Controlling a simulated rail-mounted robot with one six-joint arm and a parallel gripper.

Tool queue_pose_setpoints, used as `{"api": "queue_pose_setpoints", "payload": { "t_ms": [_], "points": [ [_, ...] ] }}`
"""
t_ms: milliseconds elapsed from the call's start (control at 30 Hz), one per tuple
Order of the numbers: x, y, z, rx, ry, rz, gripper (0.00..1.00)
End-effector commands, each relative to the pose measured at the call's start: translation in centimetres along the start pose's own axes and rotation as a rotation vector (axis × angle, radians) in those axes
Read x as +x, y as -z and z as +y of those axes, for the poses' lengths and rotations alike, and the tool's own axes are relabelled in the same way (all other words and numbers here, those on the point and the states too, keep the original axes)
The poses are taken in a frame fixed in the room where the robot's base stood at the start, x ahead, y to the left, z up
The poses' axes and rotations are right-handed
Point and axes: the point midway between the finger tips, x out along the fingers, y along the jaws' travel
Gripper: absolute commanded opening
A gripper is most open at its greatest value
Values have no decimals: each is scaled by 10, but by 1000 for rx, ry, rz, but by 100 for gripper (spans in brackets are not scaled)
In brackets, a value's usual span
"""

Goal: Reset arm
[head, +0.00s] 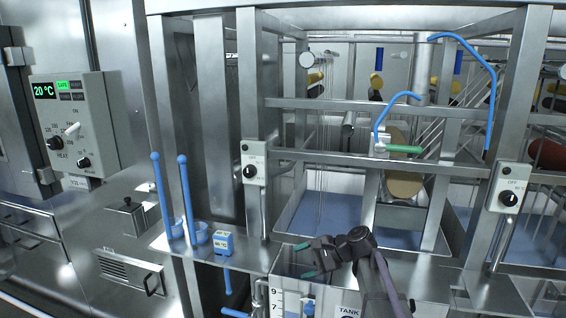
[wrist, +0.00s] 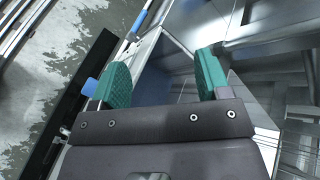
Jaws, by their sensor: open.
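My gripper (head: 312,260) is in the lower middle of the head view, at the front of the metal machine frame and just above a tank's front edge. Its two green-padded fingers are apart in the wrist view (wrist: 164,80), with nothing between them. My dark arm reaches up to it from the bottom of the head view. Behind the fingers in the wrist view is an open metal tank (wrist: 180,58) with a bluish inside.
A control box (head: 75,125) reading 20 °C is at the left. Steel posts and crossbars (head: 370,157) stand behind my gripper. Blue curved pipes (head: 395,108) are above.

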Motion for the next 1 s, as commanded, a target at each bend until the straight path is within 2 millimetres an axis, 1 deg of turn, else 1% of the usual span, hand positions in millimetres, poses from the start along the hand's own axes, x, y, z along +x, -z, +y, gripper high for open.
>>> {"api": "queue_pose_setpoints", "payload": {
  "t_ms": [33,67,100,167,200,267,300,400,433,467,500,633,1000],
  "points": [
    [2,-3,31,-101,-77,47,70],
    [2,-3,48,-171,-133,77,70],
    [0,-3,72,-269,-218,113,70],
    [-5,-4,115,-423,-369,162,70],
    [-11,-4,147,-527,-488,187,70],
    [-24,-7,196,-671,-681,212,70],
    [-35,-9,226,-743,-804,220,70],
    [-54,-16,277,-806,-1013,250,70],
    [-56,-18,287,-806,-1041,261,70],
    [-54,-19,293,-808,-1049,263,70],
    [-51,-18,295,-812,-1046,260,70],
    [-51,-18,288,-813,-1044,259,70],
    [-51,-18,287,-811,-1041,260,70]
  ]
}}
